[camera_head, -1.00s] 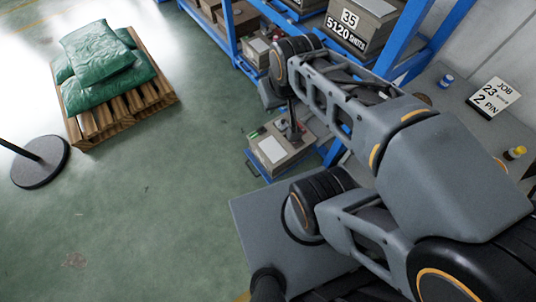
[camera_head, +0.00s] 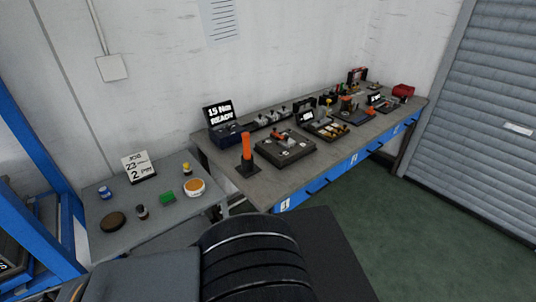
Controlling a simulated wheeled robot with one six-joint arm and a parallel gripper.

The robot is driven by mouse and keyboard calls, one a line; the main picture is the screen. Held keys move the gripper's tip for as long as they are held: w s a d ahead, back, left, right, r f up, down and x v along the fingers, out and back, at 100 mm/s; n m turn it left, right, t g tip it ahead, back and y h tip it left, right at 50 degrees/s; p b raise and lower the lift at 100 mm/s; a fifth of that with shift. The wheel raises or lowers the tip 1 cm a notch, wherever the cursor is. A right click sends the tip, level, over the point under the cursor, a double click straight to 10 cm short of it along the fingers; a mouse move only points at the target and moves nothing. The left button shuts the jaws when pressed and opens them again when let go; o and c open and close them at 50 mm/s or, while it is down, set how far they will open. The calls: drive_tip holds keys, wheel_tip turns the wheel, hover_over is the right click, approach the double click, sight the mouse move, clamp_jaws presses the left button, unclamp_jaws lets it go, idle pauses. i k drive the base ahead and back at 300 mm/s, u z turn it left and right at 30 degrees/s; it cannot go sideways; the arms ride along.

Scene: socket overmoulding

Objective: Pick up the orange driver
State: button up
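The orange driver (camera_head: 246,147) stands upright in a dark base or holder near the front left corner of the long workbench (camera_head: 213,157). Its handle is orange; its lower end is hidden in the dark base. A part of my arm (camera_head: 250,262) fills the bottom middle of the view. My gripper is out of view, so its state and what it holds do not show.
A dark box with a "15 Nm READY" display (camera_head: 218,113) stands behind the driver. A dark fixture plate (camera_head: 285,148) lies to its right. A lower grey side table (camera_head: 150,222) holds small jars and a job card (camera_head: 138,167). Green floor (camera_head: 385,215) is clear at right.

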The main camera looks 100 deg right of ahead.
sight(246, 136)
drive_tip(key=z, duration=5.35)
drive_tip(key=i, duration=1.6)
drive_tip(key=u, duration=3.55)
drive_tip(key=i, duration=0.5)
drive_tip(key=u, duration=0.1)
